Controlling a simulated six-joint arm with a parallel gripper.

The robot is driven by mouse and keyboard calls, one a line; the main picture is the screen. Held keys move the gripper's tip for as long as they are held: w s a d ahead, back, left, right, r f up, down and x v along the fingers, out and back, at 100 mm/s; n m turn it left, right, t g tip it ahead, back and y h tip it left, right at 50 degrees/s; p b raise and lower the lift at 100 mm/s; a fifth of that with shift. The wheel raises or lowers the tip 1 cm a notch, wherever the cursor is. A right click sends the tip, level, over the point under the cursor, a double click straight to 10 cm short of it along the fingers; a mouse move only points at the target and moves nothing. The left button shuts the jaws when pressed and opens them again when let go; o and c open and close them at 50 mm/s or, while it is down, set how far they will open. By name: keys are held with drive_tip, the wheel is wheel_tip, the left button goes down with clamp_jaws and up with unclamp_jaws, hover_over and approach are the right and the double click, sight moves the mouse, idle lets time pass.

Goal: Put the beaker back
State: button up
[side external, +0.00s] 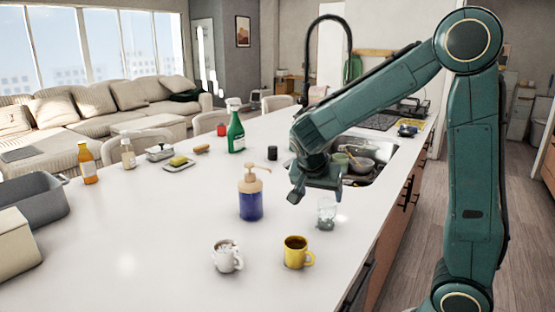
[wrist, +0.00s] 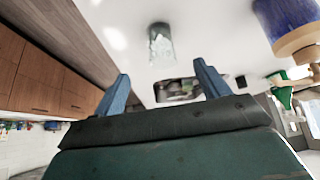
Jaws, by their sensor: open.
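The clear glass beaker (side external: 326,213) stands upright on the white counter, near its right edge beside the sink. In the wrist view the beaker (wrist: 161,45) shows beyond the fingertips, roughly centred between them, with a pale, mottled lower part. My gripper (side external: 316,194) hangs just above and left of the beaker in the side view. Its two blue-grey fingers (wrist: 161,72) are spread wide in the wrist view with nothing between them.
A blue pump bottle (side external: 250,203) stands left of my gripper. A yellow mug (side external: 296,252) and a white mug (side external: 227,256) stand in front. The sink (side external: 374,163) lies behind the beaker. A green spray bottle (side external: 236,135) stands farther back.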

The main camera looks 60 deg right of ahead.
drive_tip(key=s+a+r+n+t+y, duration=0.2)
drive_tip(key=s+a+r+n+y, duration=0.1)
drive_tip(key=s+a+n, duration=0.4)
drive_tip(key=s+a+r+n+t+y, duration=0.2)
drive_tip(key=s+a+r+n+y, duration=0.1)
drive_tip(key=s+a+n, duration=0.5)
drive_tip(key=shift+r+n+t+y, duration=0.3)
drive_tip(key=shift+r+n+y, duration=0.1)
drive_tip(key=shift+r, duration=0.1)
